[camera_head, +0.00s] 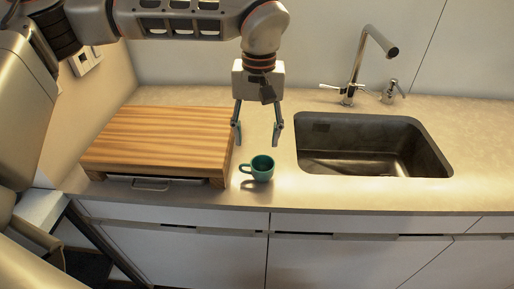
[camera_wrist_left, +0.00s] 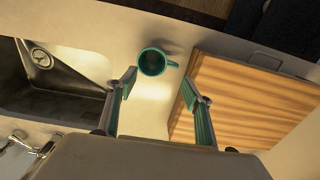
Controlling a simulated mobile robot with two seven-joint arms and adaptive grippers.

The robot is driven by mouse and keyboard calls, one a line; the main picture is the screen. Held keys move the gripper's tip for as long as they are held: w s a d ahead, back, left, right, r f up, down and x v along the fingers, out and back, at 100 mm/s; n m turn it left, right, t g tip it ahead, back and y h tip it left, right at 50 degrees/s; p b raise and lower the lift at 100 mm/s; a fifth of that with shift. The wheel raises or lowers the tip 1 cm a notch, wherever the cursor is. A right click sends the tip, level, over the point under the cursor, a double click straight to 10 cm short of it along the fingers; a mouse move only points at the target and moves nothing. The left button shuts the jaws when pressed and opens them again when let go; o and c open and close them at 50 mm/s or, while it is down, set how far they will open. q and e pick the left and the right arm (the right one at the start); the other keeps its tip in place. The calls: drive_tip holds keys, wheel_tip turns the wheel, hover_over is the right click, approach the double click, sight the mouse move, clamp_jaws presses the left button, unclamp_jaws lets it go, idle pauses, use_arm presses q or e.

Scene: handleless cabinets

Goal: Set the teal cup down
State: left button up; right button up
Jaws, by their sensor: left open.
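The teal cup (camera_head: 262,168) stands upright on the countertop (camera_head: 240,193), between the wooden board and the sink, near the front edge. Its handle points left in the head view. My left gripper (camera_head: 258,137) is open and empty, behind the cup and apart from it. In the left wrist view the cup (camera_wrist_left: 152,62) lies just beyond the open fingertips (camera_wrist_left: 159,84), with nothing between the fingers. My right gripper is not in view.
A raised wooden board (camera_head: 158,140) is left of the cup, close to its handle. The sink (camera_head: 370,150) is to the right, with a faucet (camera_head: 356,70) and soap dispenser (camera_head: 392,91) behind it. Handleless cabinets (camera_head: 330,250) are below. Counter right of the sink is clear.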

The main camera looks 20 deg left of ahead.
sight(243, 165)
use_arm(q)
drive_tip(key=shift+s+n, duration=0.15)
drive_tip(key=shift+n, duration=0.15)
drive_tip(key=c, duration=0.4)
drive_tip(key=n, duration=0.1)
drive_tip(key=n+b, duration=0.1)
drive_tip(key=n, duration=0.1)
drive_tip(key=shift+s+a+f, duration=0.3)
drive_tip(key=shift+s, duration=0.1)
drive_tip(key=shift+c, duration=0.2)
drive_tip(key=a+f+n+b, duration=0.1)
drive_tip(key=f+n, duration=0.2)
drive_tip(key=n, duration=0.1)
drive_tip(key=a+f+n+t+b, duration=0.1)
drive_tip(key=f+n, duration=0.1)
drive_tip(key=n, duration=0.3)
drive_tip(key=a+f+n+t+b, duration=0.1)
drive_tip(key=f+n+b, duration=0.1)
drive_tip(key=n, duration=0.3)
drive_tip(key=shift+s+f, duration=0.1)
drive_tip(key=shift+f, duration=0.75)
clamp_jaws()
